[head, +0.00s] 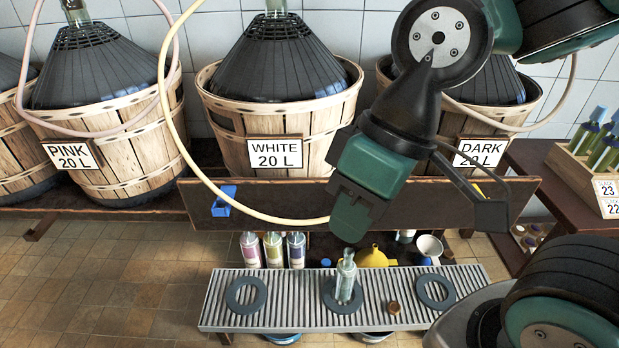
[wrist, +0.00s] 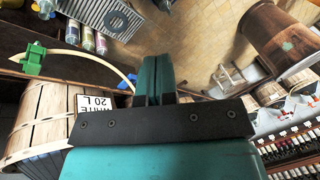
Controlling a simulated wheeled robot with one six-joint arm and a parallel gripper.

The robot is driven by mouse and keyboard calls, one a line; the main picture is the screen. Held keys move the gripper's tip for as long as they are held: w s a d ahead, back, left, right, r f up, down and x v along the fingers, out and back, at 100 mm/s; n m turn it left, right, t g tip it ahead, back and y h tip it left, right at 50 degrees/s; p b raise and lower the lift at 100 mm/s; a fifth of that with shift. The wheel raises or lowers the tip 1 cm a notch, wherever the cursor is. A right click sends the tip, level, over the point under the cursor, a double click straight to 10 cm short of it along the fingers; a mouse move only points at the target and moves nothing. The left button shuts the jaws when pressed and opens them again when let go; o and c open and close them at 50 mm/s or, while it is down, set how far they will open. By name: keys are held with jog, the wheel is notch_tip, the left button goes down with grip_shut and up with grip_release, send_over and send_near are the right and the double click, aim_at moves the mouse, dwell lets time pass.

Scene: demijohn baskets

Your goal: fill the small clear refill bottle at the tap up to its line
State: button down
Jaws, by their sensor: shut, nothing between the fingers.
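The small clear refill bottle (head: 346,279) stands upright on the middle dark ring of the slatted tray (head: 290,312). Its fill level and line are too small to make out. A pale yellow hose (head: 186,150) loops down from the WHITE 20 L demijohn (head: 280,60); in the head view its end goes behind my gripper. In the wrist view a green clamp (wrist: 33,60) sits on the hose near its end. My gripper (head: 350,225) is shut and empty, appearing above the bottle in the head view. Its closed fingers also show in the wrist view (wrist: 157,78).
Several labelled bottles (head: 273,250), a yellow funnel (head: 372,257) and a white funnel (head: 430,248) are behind the tray. A small brown cork (head: 394,308) lies on it. A blue clip (head: 222,200) is on the wooden board (head: 265,200). Other basketed demijohns stand either side.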

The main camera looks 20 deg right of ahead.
jog(key=shift+w+a, duration=0.25)
jog(key=shift+w, duration=0.05)
jog(key=w+d+r+n+h+p, duration=0.1)
jog(key=w+d+p, duration=0.15)
jog(key=w, duration=0.35)
jog(key=w+d+r+n+h+p, duration=0.1)
jog(key=w+d+r+p, duration=0.15)
jog(key=w, duration=0.35)
jog(key=w+d+f+n+g+h+p, duration=0.1)
jog(key=w+d+f+n+p, duration=0.3)
jog(key=w+d, duration=0.7)
notch_tip(320, 180, down, 2)
jog(key=shift+d+f+n+g+p, duration=0.1)
jog(key=shift+d+n+g+p, duration=0.2)
jog(key=shift+d+g+p, duration=0.65)
jog(key=shift+a, duration=0.15)
